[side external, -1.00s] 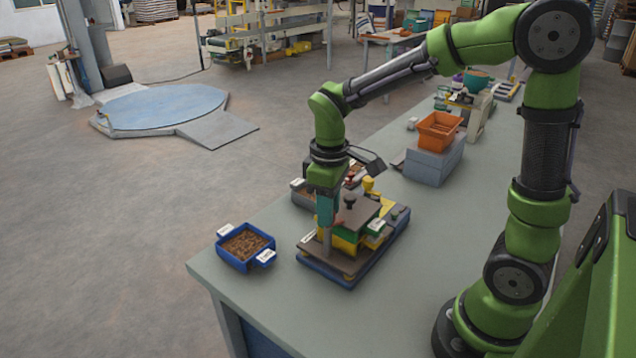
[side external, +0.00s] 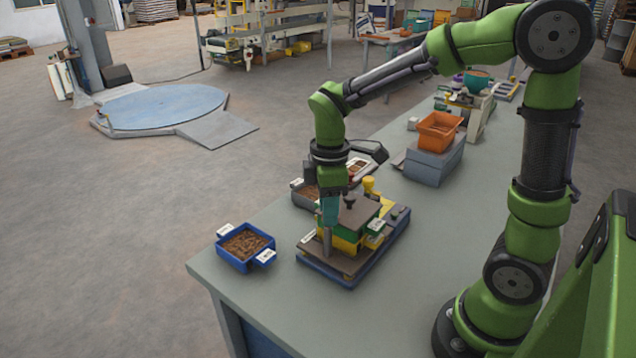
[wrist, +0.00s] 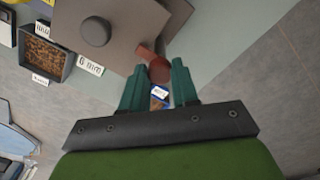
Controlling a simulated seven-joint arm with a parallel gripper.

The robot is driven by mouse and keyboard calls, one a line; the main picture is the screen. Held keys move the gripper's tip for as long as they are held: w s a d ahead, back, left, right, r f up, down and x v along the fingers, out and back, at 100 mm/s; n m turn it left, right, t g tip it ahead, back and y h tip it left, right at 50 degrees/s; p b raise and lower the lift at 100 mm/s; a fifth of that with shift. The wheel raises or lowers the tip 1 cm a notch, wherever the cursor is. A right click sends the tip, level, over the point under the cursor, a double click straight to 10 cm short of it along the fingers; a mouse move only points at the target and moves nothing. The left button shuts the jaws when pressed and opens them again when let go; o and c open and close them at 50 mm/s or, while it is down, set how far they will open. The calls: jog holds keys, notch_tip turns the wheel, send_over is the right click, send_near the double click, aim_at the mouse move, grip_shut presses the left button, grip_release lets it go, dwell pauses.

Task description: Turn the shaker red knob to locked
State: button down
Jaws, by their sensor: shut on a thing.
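The shaker (side external: 352,262) sits near the front of the bench, a stack of dark plate, green and yellow layers on a blue base. Its red knob (wrist: 158,70) shows in the wrist view, with a short red arm pointing up and left. My gripper (wrist: 160,82) has its teal fingers on either side of the knob and is shut on it. In the side view my gripper (side external: 329,212) points down at the shaker's front left, and the knob is hidden there. I cannot read a lock mark.
A black round knob (side external: 349,201) stands on the shaker's top plate. A blue tray of brown pieces (side external: 246,263) is at left, and a grey tray (side external: 303,194) lies behind. The bench front right is clear.

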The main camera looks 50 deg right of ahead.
jog(key=c, duration=0.8)
grip_release()
jog(key=shift+c, duration=0.2)
notch_tip(320, 180, up, 17)
jog(key=s+a+f+m+t+y, duration=0.1)
jog(key=s+f+m+t+y, duration=0.1)
jog(key=s+f+m+t, duration=0.5)
jog(key=s+m, duration=0.2)
jog(key=m, duration=0.4)
jog(key=shift+s+a+f, duration=0.15)
jog(key=shift+s+a, duration=0.05)
jog(key=shift+a, duration=0.2)
